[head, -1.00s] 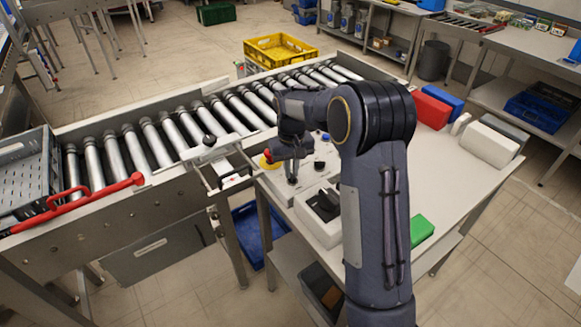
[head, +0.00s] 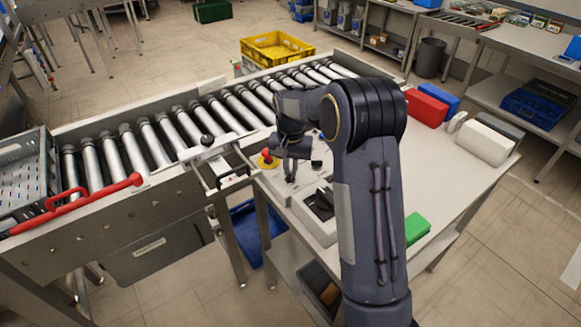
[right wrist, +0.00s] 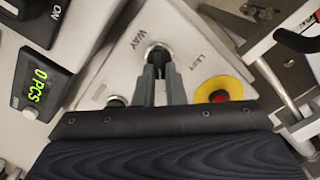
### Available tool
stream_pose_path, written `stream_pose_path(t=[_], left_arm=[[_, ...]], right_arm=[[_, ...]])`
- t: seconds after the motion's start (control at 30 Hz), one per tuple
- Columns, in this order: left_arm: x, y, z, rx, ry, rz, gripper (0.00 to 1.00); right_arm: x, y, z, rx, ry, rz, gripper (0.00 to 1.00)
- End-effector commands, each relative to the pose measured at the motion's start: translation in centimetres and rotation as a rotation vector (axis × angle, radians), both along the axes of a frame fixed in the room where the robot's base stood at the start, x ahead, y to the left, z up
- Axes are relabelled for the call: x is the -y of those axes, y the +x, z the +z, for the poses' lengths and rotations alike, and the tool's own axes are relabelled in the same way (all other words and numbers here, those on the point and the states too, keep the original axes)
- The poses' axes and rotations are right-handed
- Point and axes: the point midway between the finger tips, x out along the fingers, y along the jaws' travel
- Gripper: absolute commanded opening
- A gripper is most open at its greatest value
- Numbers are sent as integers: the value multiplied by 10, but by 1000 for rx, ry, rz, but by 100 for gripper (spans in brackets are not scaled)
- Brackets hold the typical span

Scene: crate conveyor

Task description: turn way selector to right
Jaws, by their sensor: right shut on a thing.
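The white control panel (head: 275,188) sits on the table at the conveyor's side. The way selector (right wrist: 158,50) is a small knob below the printed word WAY in the right wrist view, with the word LEFT to its right. My right gripper (right wrist: 158,66) points at the panel, and its two narrow fingers are shut on the selector and hide most of it. In the head view my right gripper (head: 290,178) reaches down to the panel, and the selector is hidden there. Which way the selector points I cannot tell. My left gripper is not in view.
A red button on a yellow disc (right wrist: 221,94) sits close beside the fingers. A counter display (right wrist: 38,90) reads 0 PCS. A roller conveyor (head: 150,145) runs behind the panel. Red (head: 427,107) and green (head: 416,228) boxes stand on the table.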

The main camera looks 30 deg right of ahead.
Motion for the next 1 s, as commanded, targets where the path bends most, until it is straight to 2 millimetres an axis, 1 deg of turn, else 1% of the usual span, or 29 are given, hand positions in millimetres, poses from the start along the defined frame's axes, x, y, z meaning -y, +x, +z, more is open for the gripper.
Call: stream_pose_path(t=[0.3,0.33,0.47,0.77,0.87,1.0], left_arm=[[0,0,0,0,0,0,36],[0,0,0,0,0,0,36],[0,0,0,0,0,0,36],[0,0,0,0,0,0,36],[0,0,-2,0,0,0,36],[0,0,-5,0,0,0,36]], right_arm=[[0,1,1,4,-1,0,0],[0,1,1,4,-1,0,14],[0,1,1,3,-1,0,31],[0,0,1,2,-1,1,32],[0,1,9,4,0,1,32],[0,1,32,6,0,0,32]])
